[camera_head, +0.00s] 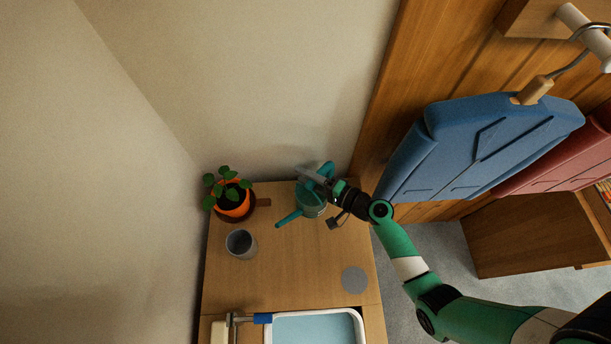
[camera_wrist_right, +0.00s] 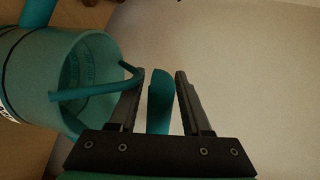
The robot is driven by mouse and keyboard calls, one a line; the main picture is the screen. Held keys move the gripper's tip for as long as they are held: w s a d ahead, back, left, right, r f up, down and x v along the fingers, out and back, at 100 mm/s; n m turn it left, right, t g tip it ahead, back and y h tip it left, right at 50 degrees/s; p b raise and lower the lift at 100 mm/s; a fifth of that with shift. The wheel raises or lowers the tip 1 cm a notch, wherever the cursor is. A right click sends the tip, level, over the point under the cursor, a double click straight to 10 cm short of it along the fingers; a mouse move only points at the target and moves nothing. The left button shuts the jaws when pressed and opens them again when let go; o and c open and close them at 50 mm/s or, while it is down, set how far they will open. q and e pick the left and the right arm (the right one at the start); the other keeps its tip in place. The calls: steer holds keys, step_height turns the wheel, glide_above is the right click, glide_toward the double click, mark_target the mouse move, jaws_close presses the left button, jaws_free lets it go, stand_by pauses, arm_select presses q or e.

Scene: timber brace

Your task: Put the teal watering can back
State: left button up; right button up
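The teal watering can (camera_head: 312,206) stands on the wooden counter near the back wall, its spout pointing to the lower left in the head view. My right gripper (camera_head: 318,178) is at the top of the can, by its handle. In the right wrist view the can (camera_wrist_right: 38,75) is at the left, and its teal handle (camera_wrist_right: 158,100) stands between the two fingers of the right gripper (camera_wrist_right: 160,74). Gaps show on both sides of the handle, so the fingers are open around it. My left gripper is not in view.
A plant in an orange pot (camera_head: 233,208) and a grey cup (camera_head: 241,243) stand left of the can. A flat grey disc (camera_head: 355,279) lies at the counter's right edge. A white basin (camera_head: 358,322) is in front. Blue padded panel (camera_head: 470,145) hangs at right.

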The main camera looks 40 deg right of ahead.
steer(key=shift+o, duration=0.5)
steer(key=p+v, duration=0.5)
steer(key=v, duration=0.7)
steer(key=shift+r+p, duration=0.15)
steer(key=shift+p, duration=0.2)
